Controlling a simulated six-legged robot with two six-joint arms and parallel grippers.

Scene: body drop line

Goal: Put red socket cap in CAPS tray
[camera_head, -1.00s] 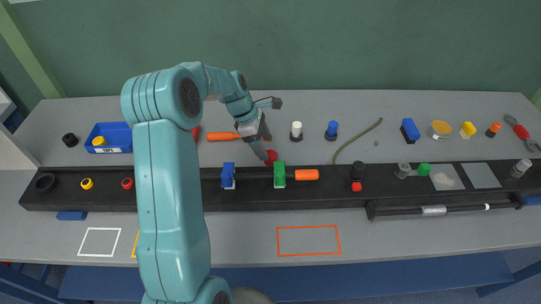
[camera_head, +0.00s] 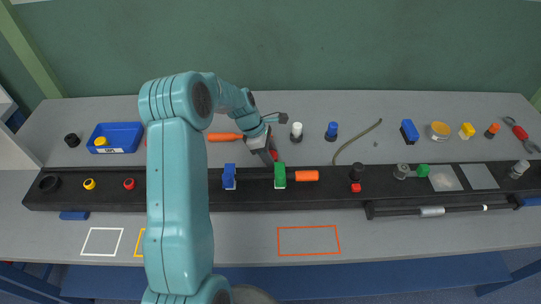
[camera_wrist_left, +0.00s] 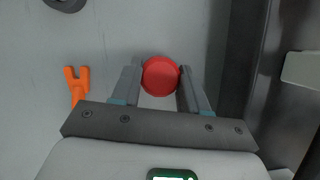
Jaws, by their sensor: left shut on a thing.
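The red socket cap (camera_wrist_left: 161,76) sits between the two fingers of my left gripper (camera_wrist_left: 160,83) in the left wrist view, and the fingers are shut on it. In the head view the left gripper (camera_head: 270,152) is low over the grey table, just behind the black rail, and only a sliver of the red cap (camera_head: 274,154) shows. The blue tray (camera_head: 130,127), with a white label too small to read surely, stands at the back left and holds a yellow cap (camera_head: 100,142). My right gripper is not in view.
The black rail (camera_head: 330,187) runs across the table and carries several parts, including a green block (camera_head: 280,176) close to the gripper. An orange-handled tool (camera_head: 224,137) lies left of the gripper. A white bottle (camera_head: 296,131) stands to its right.

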